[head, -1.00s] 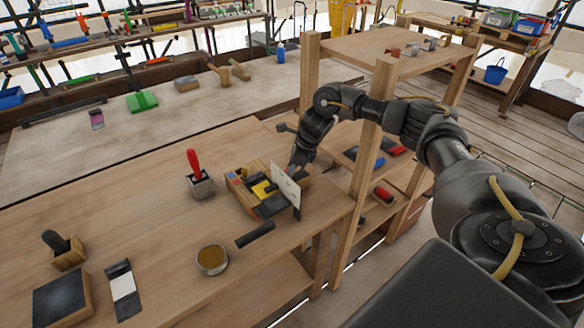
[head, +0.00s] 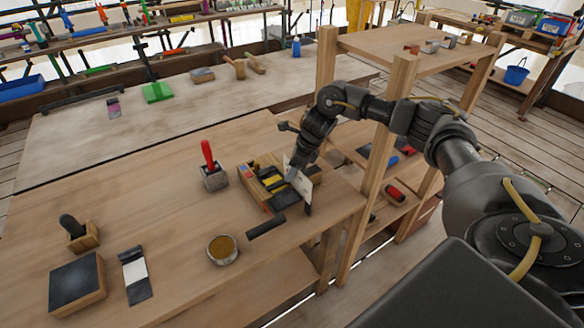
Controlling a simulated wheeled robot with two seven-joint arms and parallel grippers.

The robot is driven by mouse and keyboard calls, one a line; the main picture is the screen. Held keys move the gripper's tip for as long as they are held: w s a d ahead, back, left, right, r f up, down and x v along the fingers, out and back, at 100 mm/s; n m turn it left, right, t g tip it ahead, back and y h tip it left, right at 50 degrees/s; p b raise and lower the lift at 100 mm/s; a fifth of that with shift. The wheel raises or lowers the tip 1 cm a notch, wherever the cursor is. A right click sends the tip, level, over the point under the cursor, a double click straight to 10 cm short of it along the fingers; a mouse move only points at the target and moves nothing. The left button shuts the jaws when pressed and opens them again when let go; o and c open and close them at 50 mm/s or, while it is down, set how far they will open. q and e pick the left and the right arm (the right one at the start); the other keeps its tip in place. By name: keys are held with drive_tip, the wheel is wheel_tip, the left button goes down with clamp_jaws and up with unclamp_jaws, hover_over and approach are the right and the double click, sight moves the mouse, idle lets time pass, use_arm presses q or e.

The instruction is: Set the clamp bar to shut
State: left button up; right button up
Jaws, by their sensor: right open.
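A wooden fixture (head: 247,181) with yellow and black parts sits near the right end of the front workbench. A pale upright plate (head: 305,188) stands at its right side. I cannot clearly make out which part is the clamp bar, or how it is set. A black handle-like bar (head: 266,227) extends at the fixture's near side. My right gripper (head: 292,174) is open and points down at the fixture's right side, by the plate. Its fingertips are small and partly lost among the dark parts, so contact is unclear. My left gripper is not in view.
A red-handled tool in a block (head: 213,178) stands left of the fixture. A round tin (head: 222,250) is nearer the front edge. A wooden shelf post (head: 379,170) rises close beside my right arm. The bench's left middle is clear.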

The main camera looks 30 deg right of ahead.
drive_tip(key=b+v, duration=0.2)
drive_tip(key=v, duration=0.8)
drive_tip(key=shift+r, duration=0.4)
